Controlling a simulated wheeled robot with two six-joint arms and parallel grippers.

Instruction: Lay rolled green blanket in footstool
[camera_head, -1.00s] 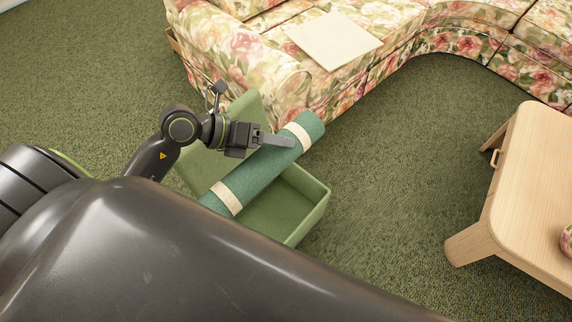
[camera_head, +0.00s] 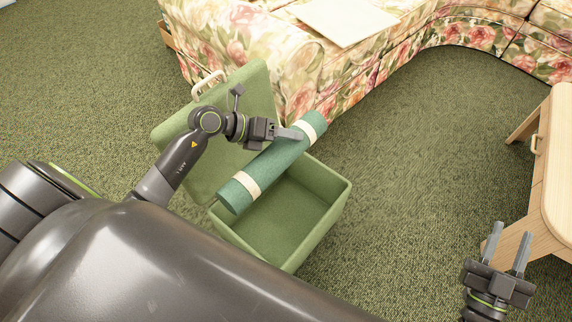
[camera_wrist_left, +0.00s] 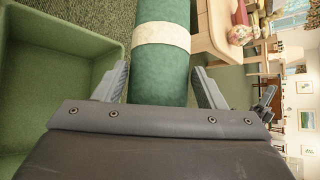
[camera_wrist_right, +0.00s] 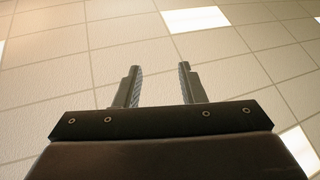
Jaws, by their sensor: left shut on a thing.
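The rolled green blanket (camera_head: 277,157) has two cream bands and lies diagonally above the footstool in the head view. My left gripper (camera_head: 290,134) is shut on it near its upper band; the blanket also shows between the fingers in the left wrist view (camera_wrist_left: 160,75). The green footstool (camera_head: 325,205) is an open box with its lid (camera_head: 235,100) tilted back toward the sofa. Its inside looks empty where visible; the blanket hides part of its far rim. The footstool wall also shows in the left wrist view (camera_wrist_left: 75,35). My right gripper (camera_head: 508,248) is open and empty.
A floral sofa (camera_head: 240,50) with a cream flat item (camera_head: 345,20) stands behind the footstool. A wooden table (camera_head: 558,165) is at the right, close to my right gripper. Green carpet (camera_head: 420,150) between the sofa and table is clear.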

